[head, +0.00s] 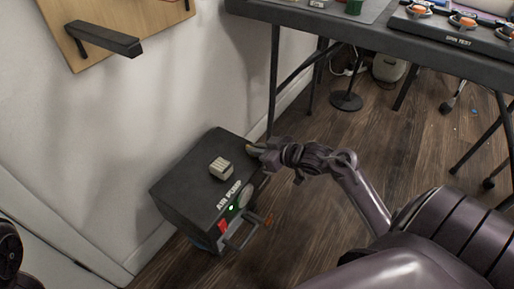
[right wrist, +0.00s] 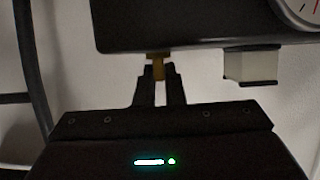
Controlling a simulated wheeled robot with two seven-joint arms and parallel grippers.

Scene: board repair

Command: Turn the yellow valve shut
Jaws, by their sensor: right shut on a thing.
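A dark box marked AIR PUMP (head: 180,187) stands on the floor against the wall. The yellow valve (head: 250,148) sits at its far right edge and is mostly covered by my right gripper (head: 258,151). In the right wrist view the yellow valve (right wrist: 158,66) shows between the two fingertips of my right gripper (right wrist: 159,77), which are shut on it. The handle's exact angle is hard to tell. My left gripper is not in view.
A pale block (head: 221,168) is on the pump's top. A red switch (head: 222,227), a green light and an orange-tipped part are on its front. A dark table (head: 300,25) stands at the back right.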

